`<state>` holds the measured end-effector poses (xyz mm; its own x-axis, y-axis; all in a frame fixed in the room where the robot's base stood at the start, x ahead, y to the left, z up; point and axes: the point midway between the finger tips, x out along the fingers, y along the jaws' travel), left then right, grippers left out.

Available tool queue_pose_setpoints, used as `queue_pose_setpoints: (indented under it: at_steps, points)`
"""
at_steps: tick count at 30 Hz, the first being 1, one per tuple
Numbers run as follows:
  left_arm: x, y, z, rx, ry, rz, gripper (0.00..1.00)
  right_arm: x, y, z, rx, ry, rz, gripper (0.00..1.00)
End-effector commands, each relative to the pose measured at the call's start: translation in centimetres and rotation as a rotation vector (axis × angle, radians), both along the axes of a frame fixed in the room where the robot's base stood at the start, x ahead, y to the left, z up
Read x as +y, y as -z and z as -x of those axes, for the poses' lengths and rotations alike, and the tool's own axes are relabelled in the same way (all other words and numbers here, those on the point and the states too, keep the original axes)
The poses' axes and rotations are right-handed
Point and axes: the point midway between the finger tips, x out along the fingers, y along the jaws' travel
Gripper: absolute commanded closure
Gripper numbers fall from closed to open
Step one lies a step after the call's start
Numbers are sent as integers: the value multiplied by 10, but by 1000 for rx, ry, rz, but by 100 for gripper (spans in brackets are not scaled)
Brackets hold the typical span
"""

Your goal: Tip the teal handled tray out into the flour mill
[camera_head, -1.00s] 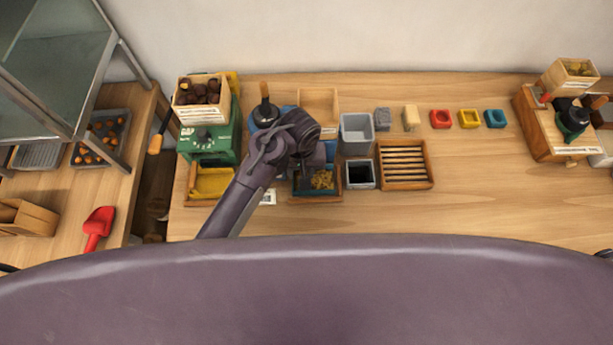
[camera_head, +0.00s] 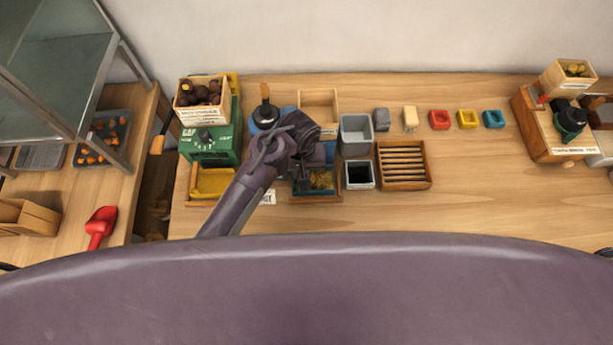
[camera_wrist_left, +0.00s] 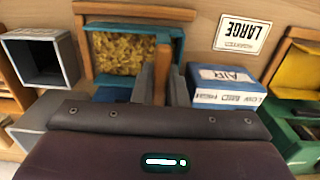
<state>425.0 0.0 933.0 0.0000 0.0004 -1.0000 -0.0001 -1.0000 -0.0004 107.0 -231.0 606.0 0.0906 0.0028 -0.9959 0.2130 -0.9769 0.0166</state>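The teal tray (camera_head: 322,191) sits at the front of the bench in a wooden frame and holds yellow pieces. In the left wrist view, the teal tray (camera_wrist_left: 178,50) has an upright wooden handle (camera_wrist_left: 162,72) at its near side. My left gripper (camera_wrist_left: 163,82) has a finger close on each side of this handle and looks shut on it. In the head view my left gripper (camera_head: 304,180) is low at the tray's left part and hides some of it. A wooden machine (camera_head: 545,128) with a hopper and dark crank, far right, looks like the flour mill. My right gripper is out of view.
A blue machine marked AIR (camera_wrist_left: 225,85) stands beside the tray. A grey bin (camera_head: 356,129), a dark-mouthed box (camera_head: 360,175) and a slatted wooden rack (camera_head: 404,166) stand to the right. Small coloured blocks lie beyond. The bench front at right is clear.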

Motion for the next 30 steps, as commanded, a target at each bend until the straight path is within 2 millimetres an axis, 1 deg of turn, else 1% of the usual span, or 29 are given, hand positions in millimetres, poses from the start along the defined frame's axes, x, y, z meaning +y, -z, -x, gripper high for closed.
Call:
queue_pose_setpoints:
  at_steps: [5,15,24,30]
  points:
    - [0,-1,0,-1,0,1,100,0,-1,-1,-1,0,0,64]
    - [-1,-27,0,-2,0,2,100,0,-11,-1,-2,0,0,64]
    - [0,-47,0,-2,-1,2,100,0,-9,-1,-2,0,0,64]
    - [0,-51,0,0,-1,0,100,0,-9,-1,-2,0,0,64]
